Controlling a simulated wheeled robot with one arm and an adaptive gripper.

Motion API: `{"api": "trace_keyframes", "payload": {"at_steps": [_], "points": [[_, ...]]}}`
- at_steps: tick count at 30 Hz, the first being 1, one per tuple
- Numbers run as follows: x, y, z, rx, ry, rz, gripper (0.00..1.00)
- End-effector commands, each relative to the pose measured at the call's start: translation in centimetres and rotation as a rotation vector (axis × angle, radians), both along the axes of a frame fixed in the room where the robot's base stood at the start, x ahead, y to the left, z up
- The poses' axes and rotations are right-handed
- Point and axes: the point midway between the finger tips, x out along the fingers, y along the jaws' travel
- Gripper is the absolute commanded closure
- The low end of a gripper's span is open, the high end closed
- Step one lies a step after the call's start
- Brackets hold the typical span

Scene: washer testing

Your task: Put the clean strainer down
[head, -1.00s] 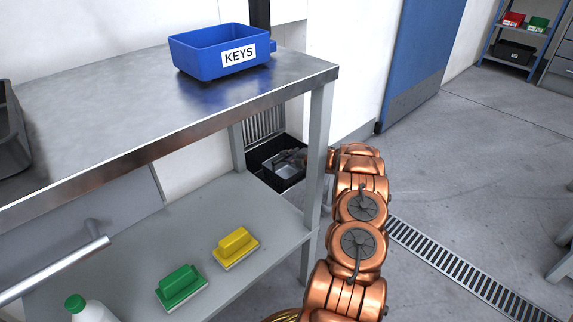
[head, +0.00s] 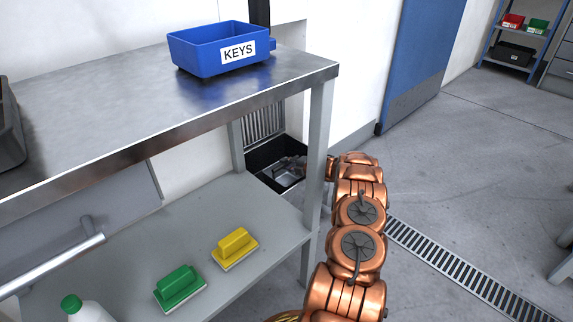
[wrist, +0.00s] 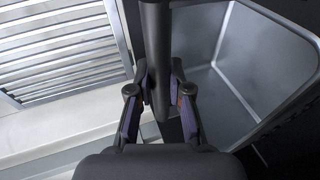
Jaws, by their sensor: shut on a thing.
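My gripper (wrist: 163,100) is shut on a dark upright bar (wrist: 156,45) in the wrist view, apparently the strainer's handle. The strainer's body cannot be made out, and whether its lower part touches anything is unclear. In the head view my gripper (head: 293,164) is small and partly behind the table leg, over a black-edged box or opening (head: 262,178) low beside the wall. In the wrist view a grey metal basin (wrist: 245,70) with a rim lies to the right of the fingers.
A louvered grille (wrist: 65,45) is left of the fingers. The steel table (head: 110,100) carries a blue KEYS bin (head: 205,60). Its lower shelf holds a yellow brush (head: 234,246), a green brush (head: 178,287) and a bottle (head: 85,310). Open floor (head: 470,190) with a drain grate (head: 460,270) lies right.

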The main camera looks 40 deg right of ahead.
Motion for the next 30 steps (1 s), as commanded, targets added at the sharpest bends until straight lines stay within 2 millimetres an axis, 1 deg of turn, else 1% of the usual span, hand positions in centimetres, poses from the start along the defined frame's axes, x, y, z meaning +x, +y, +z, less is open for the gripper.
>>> {"api": "trace_keyframes", "payload": {"at_steps": [1,2,6,9,18,20,23,26,30], "points": [[0.0,0.0,0.0,0.001,0.000,0.000,1.00],[0.0,0.0,-0.1,0.001,0.001,0.000,0.80],[0.0,0.0,-0.1,0.001,0.001,0.000,0.65],[-0.1,0.0,-0.1,0.001,0.001,-0.002,0.57],[-0.1,0.0,0.0,0.001,0.002,-0.002,0.57],[-0.1,0.0,0.3,0.001,0.001,-0.002,0.57],[-0.1,-0.1,1.4,0.000,0.001,-0.003,0.57],[-1.5,-0.4,2.1,0.001,0.001,-0.003,0.57],[-4.0,-0.7,2.9,0.003,0.002,-0.005,0.57]]}}
